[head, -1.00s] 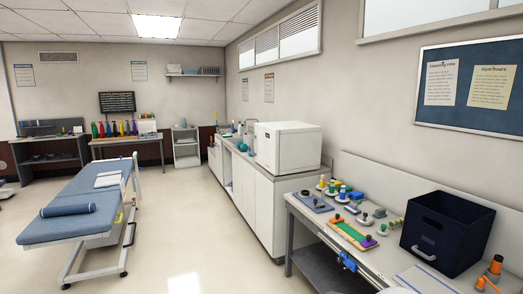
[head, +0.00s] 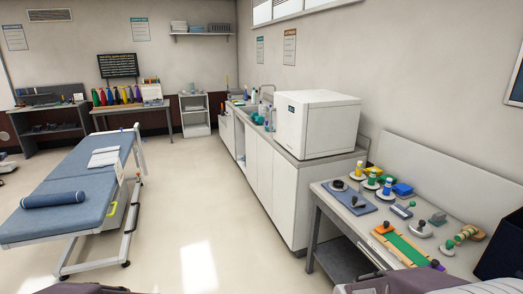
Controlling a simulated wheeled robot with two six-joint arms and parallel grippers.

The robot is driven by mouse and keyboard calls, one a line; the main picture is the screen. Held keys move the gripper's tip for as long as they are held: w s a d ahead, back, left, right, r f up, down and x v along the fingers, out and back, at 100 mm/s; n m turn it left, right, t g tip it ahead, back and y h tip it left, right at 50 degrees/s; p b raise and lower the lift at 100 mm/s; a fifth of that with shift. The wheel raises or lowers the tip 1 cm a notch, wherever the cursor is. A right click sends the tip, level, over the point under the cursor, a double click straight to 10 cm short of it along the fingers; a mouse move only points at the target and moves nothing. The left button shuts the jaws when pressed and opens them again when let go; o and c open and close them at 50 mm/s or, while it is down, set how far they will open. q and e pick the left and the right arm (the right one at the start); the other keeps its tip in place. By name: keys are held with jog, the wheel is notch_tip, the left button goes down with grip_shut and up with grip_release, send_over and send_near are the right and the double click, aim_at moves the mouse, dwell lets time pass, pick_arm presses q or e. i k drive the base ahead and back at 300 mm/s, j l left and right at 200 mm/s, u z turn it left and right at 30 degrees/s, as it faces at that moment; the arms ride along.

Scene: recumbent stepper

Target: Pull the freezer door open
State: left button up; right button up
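A white box-shaped unit, which looks like the freezer (head: 325,125), stands on the counter right of the middle in the head view. Its narrow left face has a small dark panel near the top and appears to be its door side. That face is seen at a steep angle, and no gap shows, so the door looks shut. A handle cannot be made out. Neither of my grippers is in view; only parts of my own body show along the bottom edge.
The counter (head: 345,158) has white cabinets below. A grey table (head: 345,222) with several colourful therapy pieces stands at the right, near a dark bin (head: 503,250). A blue treatment bed (head: 75,195) is at the left. The floor (head: 200,215) between bed and counter is clear.

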aim_at(290, 113)
jog(key=i, duration=0.85)
jog(key=i+u, duration=0.1)
jog(key=i, duration=0.8)
jog(key=i+l, duration=0.2)
jog(key=i, duration=0.65)
jog(key=i+l+u, duration=0.1)
jog(key=i, duration=0.75)
